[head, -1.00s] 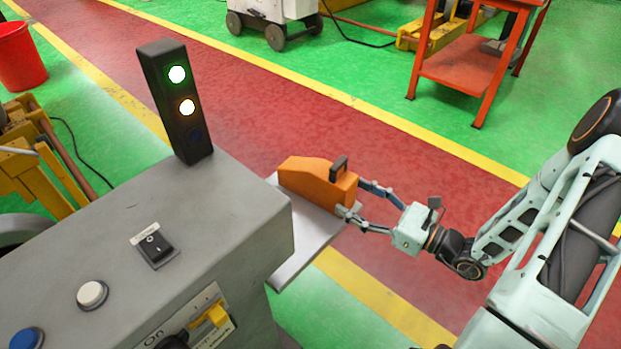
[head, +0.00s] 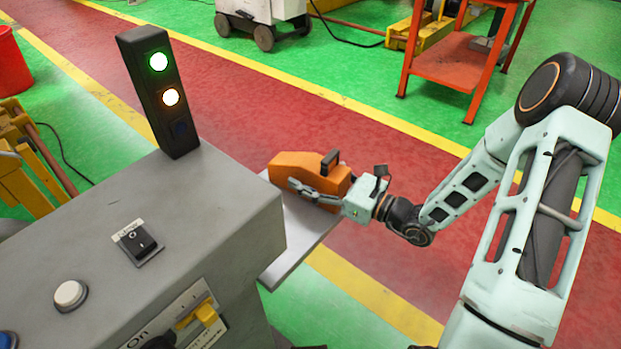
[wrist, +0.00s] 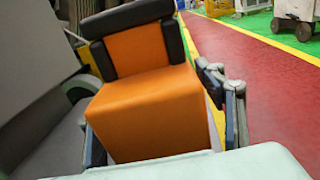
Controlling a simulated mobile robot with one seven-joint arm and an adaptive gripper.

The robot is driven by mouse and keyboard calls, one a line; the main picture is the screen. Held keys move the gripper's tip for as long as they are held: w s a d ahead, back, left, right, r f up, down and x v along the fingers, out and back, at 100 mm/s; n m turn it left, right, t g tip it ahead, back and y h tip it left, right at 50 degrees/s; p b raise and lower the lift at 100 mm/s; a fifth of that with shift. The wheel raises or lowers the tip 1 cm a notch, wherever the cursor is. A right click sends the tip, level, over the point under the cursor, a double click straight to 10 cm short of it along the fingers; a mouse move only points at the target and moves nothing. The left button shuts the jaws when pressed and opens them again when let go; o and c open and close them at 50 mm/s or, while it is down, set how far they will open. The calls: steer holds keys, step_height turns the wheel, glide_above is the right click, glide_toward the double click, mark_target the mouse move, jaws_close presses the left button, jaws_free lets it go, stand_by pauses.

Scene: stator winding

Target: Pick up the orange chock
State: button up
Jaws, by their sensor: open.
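The orange chock (head: 290,164), a wedge-like block with a dark handle, sits on a light grey plate (head: 300,235) beside the grey console. In the wrist view the chock (wrist: 155,105) fills the middle, its dark handle at the top. My gripper (head: 312,192) reaches in from the right at the chock's handle end. Its fingers are open, one on each side of the chock, and they show at left and right in the wrist view (wrist: 160,118). In the head view the far finger is hidden behind the chock. I cannot tell whether the fingers touch it.
The grey console (head: 130,250) with switches and a black light tower (head: 160,92) stands close on the left. An orange-red cart (head: 455,62) stands at the back right. Red floor (head: 395,265) lies open to the right of the plate.

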steer(key=c, duration=1.3)
steer(key=shift+c, duration=0.4)
steer(key=shift+r, duration=0.15)
